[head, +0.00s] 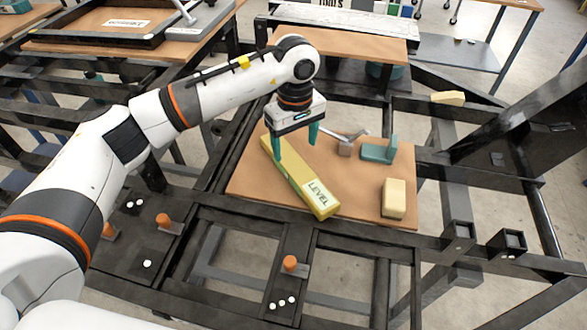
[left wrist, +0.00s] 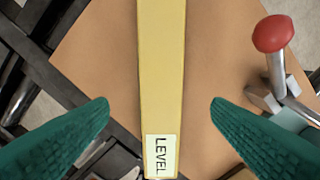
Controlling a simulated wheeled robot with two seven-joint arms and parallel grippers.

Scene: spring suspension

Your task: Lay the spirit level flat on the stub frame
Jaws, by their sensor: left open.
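The spirit level (head: 300,179) is a long yellow bar with a pale label reading LEVEL. It lies on a brown board set on the dark stub frame (head: 345,235), slanting from back left to front right. In the left wrist view the level (left wrist: 162,70) runs between the two teal fingers. My left gripper (head: 296,148) is open above the level, with a finger on each side. The fingers in the left wrist view (left wrist: 160,108) are apart from the bar. The right gripper is not in view.
On the brown board (head: 245,185) stand a teal clamp (head: 379,151) with a metal lever, right of my gripper, and a cream block (head: 393,198). The lever's red knob (left wrist: 273,33) shows in the wrist view. Orange-topped pegs (head: 290,263) stand on the front beams.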

